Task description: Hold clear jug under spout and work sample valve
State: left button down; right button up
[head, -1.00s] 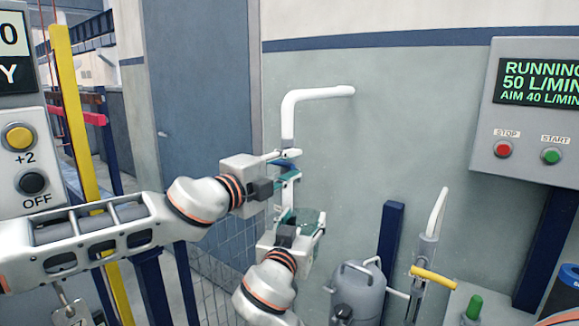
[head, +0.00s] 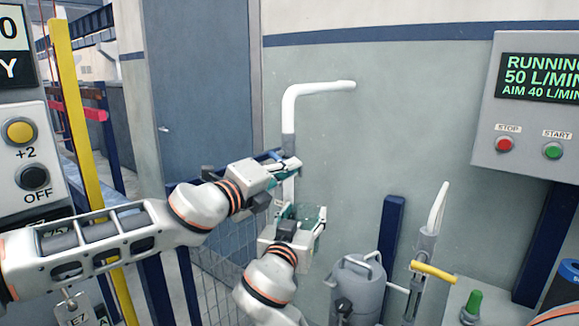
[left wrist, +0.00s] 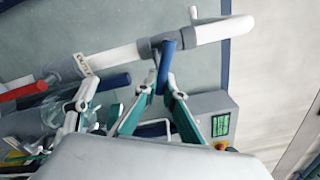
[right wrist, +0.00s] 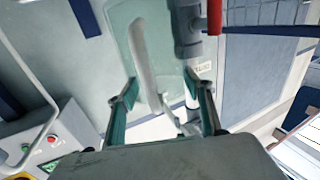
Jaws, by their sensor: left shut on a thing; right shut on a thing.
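The clear jug (head: 313,213) is upright below the white spout pipe (head: 289,185). My right gripper (head: 296,222) is shut on the jug, apparently at its handle. The jug also shows between the fingers in the right wrist view (right wrist: 118,50). My left gripper (head: 294,166) is on the pipe above the jug. In the left wrist view its fingertips (left wrist: 163,88) are closed on the blue valve lever (left wrist: 168,58). The jug (left wrist: 58,112) is near the spout's lower end there. I cannot tell whether liquid flows or how full the jug is.
A control panel (head: 533,135) at right reads running, 50 L/min, aim 40 L/min. A grey canister (head: 357,292) and a pipe with a yellow handle (head: 433,271) stand at lower right. A wire mesh fence (head: 220,270) is behind my arms.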

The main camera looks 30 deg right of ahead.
pick_arm(q)
jog(key=c, duration=2.1)
grip_release()
jog(key=shift+c, duration=0.2)
jog(key=shift+a, duration=0.1)
jog(key=v, duration=1.1)
jog(key=shift+s+a, duration=0.2)
jog(key=shift+a, duration=0.15)
jog(key=shift+f, duration=0.1)
